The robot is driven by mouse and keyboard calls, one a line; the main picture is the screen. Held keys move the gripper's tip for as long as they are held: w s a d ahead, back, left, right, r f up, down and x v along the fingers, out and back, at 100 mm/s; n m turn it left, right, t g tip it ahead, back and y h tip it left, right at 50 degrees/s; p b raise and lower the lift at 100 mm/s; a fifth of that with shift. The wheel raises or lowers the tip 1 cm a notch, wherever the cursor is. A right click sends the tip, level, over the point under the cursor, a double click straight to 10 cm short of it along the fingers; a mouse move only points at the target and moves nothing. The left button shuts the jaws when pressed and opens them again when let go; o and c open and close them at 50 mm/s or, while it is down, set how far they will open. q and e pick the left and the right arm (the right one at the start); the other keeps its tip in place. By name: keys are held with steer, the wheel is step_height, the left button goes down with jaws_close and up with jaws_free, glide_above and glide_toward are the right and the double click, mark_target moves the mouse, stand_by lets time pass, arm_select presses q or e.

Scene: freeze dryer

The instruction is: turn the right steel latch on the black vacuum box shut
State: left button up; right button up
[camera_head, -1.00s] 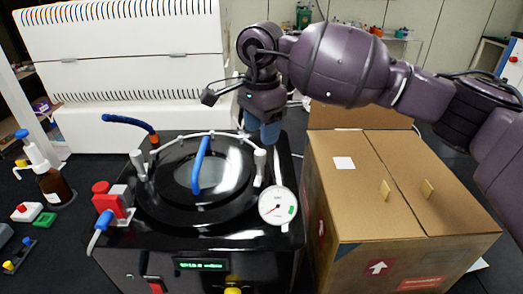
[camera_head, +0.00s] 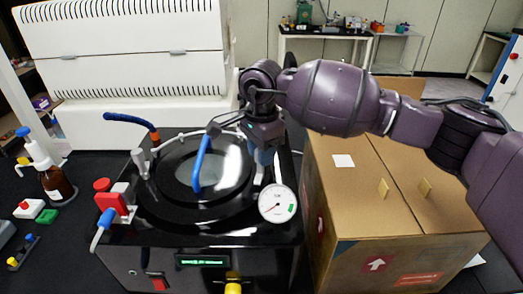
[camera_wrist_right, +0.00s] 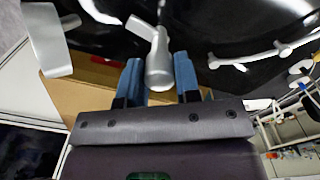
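The black vacuum box (camera_head: 250,240) stands in the middle of the head view, with a round lid and a blue curved handle (camera_head: 199,165) on top. My right gripper (camera_head: 262,172) points down at the lid's right side, over the right steel latch, which it mostly covers there. In the right wrist view, the steel latch (camera_wrist_right: 158,68) lies between the two blue fingers of my right gripper (camera_wrist_right: 160,75). The fingers stand apart on either side of it, with only narrow gaps; contact is unclear. The left latch (camera_head: 141,163) stands up at the lid's left edge. My left gripper is out of view.
A white dial gauge (camera_head: 277,203) sits just in front of my right gripper. A large cardboard box (camera_head: 375,225) stands close on the right. A red valve (camera_head: 112,203) and a blue-ended hose (camera_head: 130,121) are on the left. A white machine (camera_head: 140,80) stands behind.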

steer(key=c, duration=0.4)
